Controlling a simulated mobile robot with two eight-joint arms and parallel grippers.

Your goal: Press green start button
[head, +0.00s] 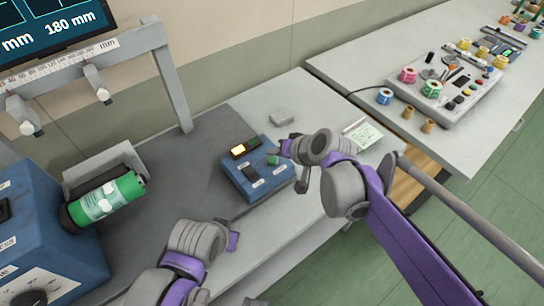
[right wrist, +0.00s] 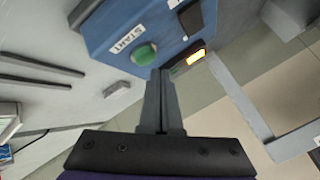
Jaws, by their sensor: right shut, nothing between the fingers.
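The green start button (right wrist: 144,54) sits on a blue control box (head: 272,179), beside a white START label (right wrist: 124,40). In the head view the button (head: 272,160) shows small at the box's right side. My right gripper (right wrist: 161,73) is shut and empty. Its fingertips are close to the button, just beside it in the right wrist view; I cannot tell whether they touch it. In the head view the right gripper (head: 284,150) comes in from the right by the box. My left gripper (head: 233,241) is low in the head view, apart from the box; its fingers are not clear.
A small grey block (head: 282,117) lies behind the box. A table with spools (head: 432,88) is at right.

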